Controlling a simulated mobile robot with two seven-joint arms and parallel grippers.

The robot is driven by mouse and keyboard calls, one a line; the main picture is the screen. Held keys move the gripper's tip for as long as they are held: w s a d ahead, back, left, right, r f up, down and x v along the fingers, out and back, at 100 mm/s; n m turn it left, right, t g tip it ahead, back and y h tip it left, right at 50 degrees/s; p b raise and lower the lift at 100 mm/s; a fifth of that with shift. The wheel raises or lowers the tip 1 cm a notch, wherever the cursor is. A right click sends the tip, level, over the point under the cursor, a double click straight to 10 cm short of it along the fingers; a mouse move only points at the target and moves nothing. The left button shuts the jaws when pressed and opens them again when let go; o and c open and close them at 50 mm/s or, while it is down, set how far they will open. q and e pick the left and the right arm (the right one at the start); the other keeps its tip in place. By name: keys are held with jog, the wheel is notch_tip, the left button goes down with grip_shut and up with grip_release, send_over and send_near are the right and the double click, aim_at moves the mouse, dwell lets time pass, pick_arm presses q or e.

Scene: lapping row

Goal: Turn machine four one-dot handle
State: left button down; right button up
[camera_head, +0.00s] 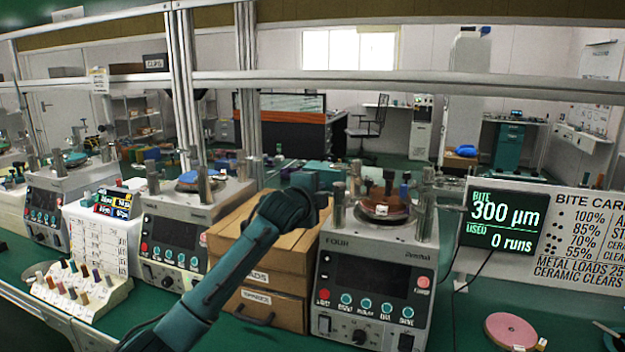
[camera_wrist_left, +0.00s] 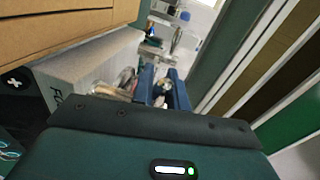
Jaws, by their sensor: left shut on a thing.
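Machine four (camera_head: 375,262) is the grey unit marked FOUR, with a dark screen, a row of buttons and a round plate (camera_head: 384,211) between metal posts on top. My left gripper (camera_head: 330,180) reaches in from the left, over the top left of machine four. In the left wrist view its two blue fingers (camera_wrist_left: 161,90) are shut on a small handle (camera_wrist_left: 158,99) at the machine's top. The fingers hide most of the handle, and I cannot read any dots on it. My right gripper is not in view.
Stacked wooden drawers (camera_head: 262,262) stand left of machine four, under my left arm. A bite display (camera_head: 505,217) and a card stand to the right. A pink disc (camera_head: 510,331) lies on the green bench at right. A shelf rail (camera_head: 400,80) crosses behind and above.

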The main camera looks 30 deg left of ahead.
pick_arm(q)
jog(key=shift+s+d+n+g+y+p, duration=0.1)
jog(key=shift+s+n+g+y+p, duration=0.25)
jog(key=shift+n+y, duration=0.55)
jog(key=shift+s+d+n+g+y+p, duration=0.25)
jog(key=shift+n+y, duration=0.3)
jog(key=shift+y, duration=0.55)
jog(key=shift+s+n+g+y+p, duration=0.25)
jog(key=shift+n+g+y+p, duration=0.15)
jog(key=shift+n+y, duration=0.5)
jog(key=shift+s, duration=0.1)
jog(key=c, duration=1.4)
grip_release()
jog(key=b+v, duration=0.1)
jog(key=v, duration=1.2)
jog(key=shift+d, duration=0.25)
